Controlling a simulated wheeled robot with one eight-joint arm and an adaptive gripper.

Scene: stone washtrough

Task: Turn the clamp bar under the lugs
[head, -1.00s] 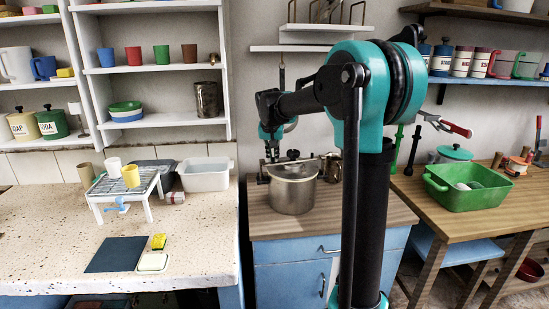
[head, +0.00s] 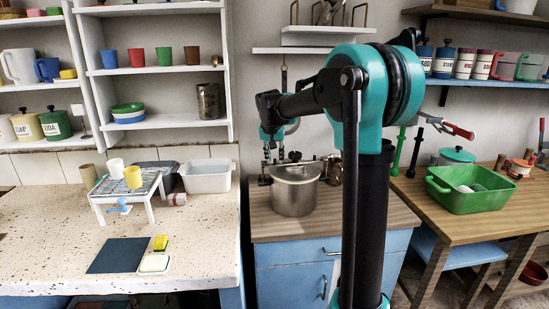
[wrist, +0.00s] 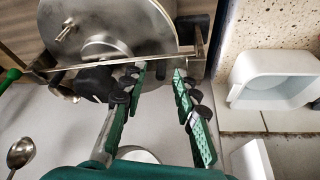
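A steel pot (head: 295,196) with a lid stands on the wooden top of the blue cabinet. In the wrist view the round lid (wrist: 140,22) fills the top, and the thin metal clamp bar (wrist: 75,66) runs across near its edge. A dark bracket, perhaps a lug (wrist: 197,45), stands at the right side of the lid. My gripper (wrist: 158,72) is open, its green fingers apart and pointing toward the bar. I cannot tell whether they touch it. In the head view my gripper (head: 273,150) is just above the pot's back left, partly hidden by the arm.
A stone counter (head: 60,235) on the left holds a white basin (head: 207,176), which is at the right in the wrist view (wrist: 270,75). A small metal jug (head: 333,170) stands close behind the pot. A green tub (head: 470,197) is on the right table.

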